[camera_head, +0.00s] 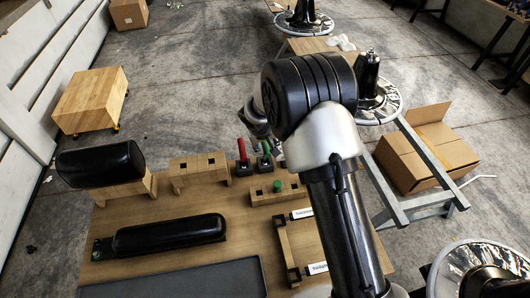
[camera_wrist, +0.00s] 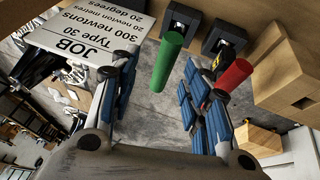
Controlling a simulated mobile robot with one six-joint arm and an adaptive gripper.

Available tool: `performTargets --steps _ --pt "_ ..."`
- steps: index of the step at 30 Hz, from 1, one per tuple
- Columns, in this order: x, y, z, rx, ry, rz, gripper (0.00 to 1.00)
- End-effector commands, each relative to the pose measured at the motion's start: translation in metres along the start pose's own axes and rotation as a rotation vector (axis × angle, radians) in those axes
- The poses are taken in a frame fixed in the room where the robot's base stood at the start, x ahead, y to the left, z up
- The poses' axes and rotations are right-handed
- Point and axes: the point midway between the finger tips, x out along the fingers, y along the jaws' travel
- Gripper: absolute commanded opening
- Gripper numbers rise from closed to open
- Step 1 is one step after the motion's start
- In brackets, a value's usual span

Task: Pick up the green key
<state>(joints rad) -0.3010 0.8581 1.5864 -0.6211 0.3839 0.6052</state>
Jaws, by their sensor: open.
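A green key (camera_head: 266,148), seen as a green cylinder, stands in a black holder on the wooden table, partly hidden by my arm. In the wrist view the green key (camera_wrist: 167,62) appears tilted between my open fingers, with a clear gap on either side. My gripper (camera_wrist: 157,75) is open and empty, pointing towards it. A red key (camera_head: 242,149) stands in the holder beside it, and it shows right of the green one in the wrist view (camera_wrist: 233,75). Another short green piece (camera_head: 277,186) sits in a wooden block; I cannot tell whether it is also a key.
A white job card (camera_wrist: 85,45) stands close to my left finger in the wrist view. Wooden blocks (camera_head: 198,168) and black padded cushions (camera_head: 170,235) occupy the table's left side. A cardboard box (camera_head: 425,160) is on the floor at right.

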Motion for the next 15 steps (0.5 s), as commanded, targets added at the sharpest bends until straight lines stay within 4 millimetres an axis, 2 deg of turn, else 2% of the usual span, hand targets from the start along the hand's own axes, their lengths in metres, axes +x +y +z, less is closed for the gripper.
performTargets --steps 5,12,15 --pt "0.011 -0.001 0.000 0.000 0.001 0.000 0.43" --pt "0.047 -0.008 -0.002 0.000 -0.001 0.000 0.43" --pt "0.056 -0.008 -0.002 0.000 0.000 0.000 0.43"
